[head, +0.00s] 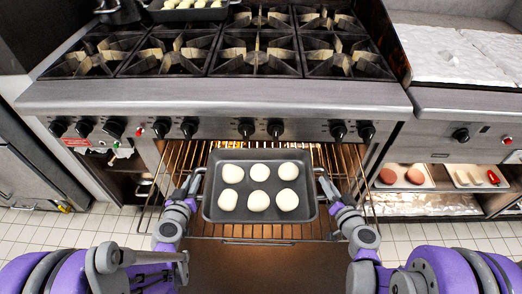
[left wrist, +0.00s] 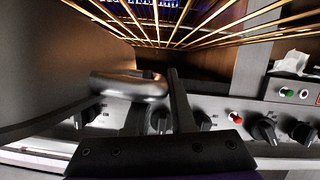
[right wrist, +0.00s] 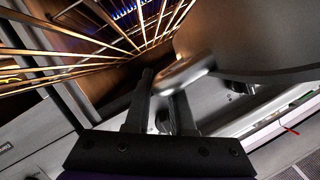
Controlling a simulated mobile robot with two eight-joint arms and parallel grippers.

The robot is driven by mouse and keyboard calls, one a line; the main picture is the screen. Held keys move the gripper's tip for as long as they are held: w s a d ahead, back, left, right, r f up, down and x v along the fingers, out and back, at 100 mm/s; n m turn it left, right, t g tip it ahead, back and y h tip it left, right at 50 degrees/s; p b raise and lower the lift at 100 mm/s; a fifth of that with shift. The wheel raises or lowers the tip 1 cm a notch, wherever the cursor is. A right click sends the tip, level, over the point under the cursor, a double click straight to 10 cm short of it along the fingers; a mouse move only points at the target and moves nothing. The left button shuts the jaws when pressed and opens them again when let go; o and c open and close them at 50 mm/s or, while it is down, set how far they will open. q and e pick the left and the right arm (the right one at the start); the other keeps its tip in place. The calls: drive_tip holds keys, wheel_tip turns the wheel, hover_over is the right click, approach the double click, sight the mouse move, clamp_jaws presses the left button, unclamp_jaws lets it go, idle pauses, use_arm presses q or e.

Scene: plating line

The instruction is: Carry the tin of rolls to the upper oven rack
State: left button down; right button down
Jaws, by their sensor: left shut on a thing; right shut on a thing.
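A dark rectangular tin (head: 258,217) holding several pale round rolls (head: 258,173) is level in the middle of the head view. My left gripper (head: 192,188) is shut on its left handle, and my right gripper (head: 330,188) is shut on its right handle. The left handle (left wrist: 125,85) shows between the fingers in the left wrist view, and the right handle (right wrist: 182,73) in the right wrist view. A wire oven rack (head: 364,205) sticks out below the tin. Whether the tin touches the rack I cannot tell. The oven inside is mostly hidden.
The range front with knobs (head: 246,129) stands just beyond the tin. Burner grates (head: 255,52) cover the top, with another tray of rolls (head: 190,13) at the back. Shelves at right hold trays with red-brown patties (head: 388,176). White tiled floor (head: 450,232) lies in front.

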use_arm(q)
drive_tip(key=shift+f, duration=0.7)
use_arm(e)
drive_tip(key=shift+f, duration=0.7)
use_arm(q)
drive_tip(key=c, duration=1.2)
unclamp_jaws()
drive_tip(key=shift+f, duration=0.2)
use_arm(e)
drive_tip(key=c, duration=1.2)
unclamp_jaws()
drive_tip(key=shift+f, duration=0.2)
use_arm(q)
drive_tip(key=o, duration=0.4)
drive_tip(key=shift+r, duration=0.1)
use_arm(e)
drive_tip(key=o, duration=0.4)
use_arm(q)
drive_tip(key=shift+o, duration=0.2)
use_arm(e)
drive_tip(key=shift+o, duration=0.2)
drive_tip(key=shift+r, duration=0.1)
use_arm(q)
drive_tip(key=shift+s, duration=0.1)
drive_tip(key=v, duration=1.1)
drive_tip(key=shift+s+r, duration=0.15)
drive_tip(key=shift+s, duration=0.2)
use_arm(e)
drive_tip(key=shift+s, duration=0.15)
drive_tip(key=v, duration=1.2)
